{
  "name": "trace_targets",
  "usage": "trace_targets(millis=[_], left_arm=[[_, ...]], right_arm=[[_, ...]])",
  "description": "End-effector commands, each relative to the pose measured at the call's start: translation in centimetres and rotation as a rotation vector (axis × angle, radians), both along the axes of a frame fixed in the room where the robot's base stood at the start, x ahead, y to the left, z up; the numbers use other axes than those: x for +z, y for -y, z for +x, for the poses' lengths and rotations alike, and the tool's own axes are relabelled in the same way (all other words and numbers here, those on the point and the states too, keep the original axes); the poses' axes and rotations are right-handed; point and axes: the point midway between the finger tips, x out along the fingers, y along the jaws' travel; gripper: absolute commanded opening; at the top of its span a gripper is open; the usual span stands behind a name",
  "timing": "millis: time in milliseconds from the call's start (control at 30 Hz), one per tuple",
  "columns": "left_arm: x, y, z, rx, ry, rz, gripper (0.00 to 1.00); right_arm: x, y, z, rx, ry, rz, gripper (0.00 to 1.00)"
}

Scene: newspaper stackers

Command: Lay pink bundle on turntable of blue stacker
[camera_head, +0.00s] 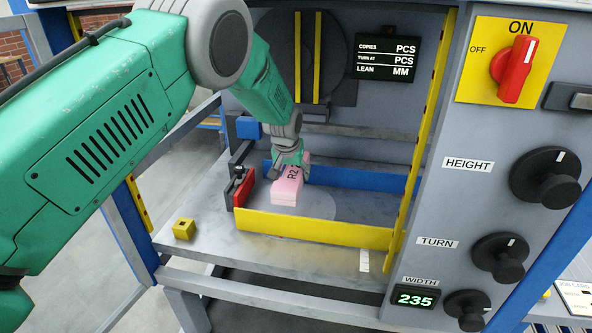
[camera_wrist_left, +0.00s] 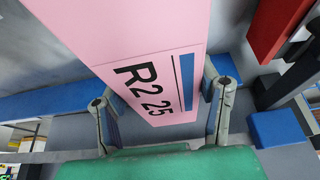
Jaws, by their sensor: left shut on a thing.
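The pink bundle (camera_head: 287,187), marked "R2 25", is in my left gripper (camera_head: 291,160), which is shut on it. In the left wrist view the pink bundle (camera_wrist_left: 135,45) lies between the two fingers of the left gripper (camera_wrist_left: 165,100). The bundle is over the round grey turntable (camera_head: 318,203) of the stacker, inside the guides; I cannot tell if it touches the surface. My left arm comes in from the upper left. My right gripper is not in view.
A yellow guide (camera_head: 313,227) runs along the front of the turntable and a blue guide (camera_head: 345,178) along the back. A red pad (camera_head: 244,188) stands at the left. A small yellow block (camera_head: 184,228) sits on the bed. The control panel has a red switch (camera_head: 514,69) at ON.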

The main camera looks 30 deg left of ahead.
Motion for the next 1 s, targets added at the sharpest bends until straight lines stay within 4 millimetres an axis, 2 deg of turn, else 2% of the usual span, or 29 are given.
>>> trace_targets(millis=[467,1000], left_arm=[[0.4,0.1,0.0,-0.001,0.001,0.005,0.05],[-5.4,0.0,-0.1,0.000,0.000,0.005,0.05]], right_arm=[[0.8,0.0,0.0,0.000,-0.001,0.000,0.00],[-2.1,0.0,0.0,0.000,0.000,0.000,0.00]])
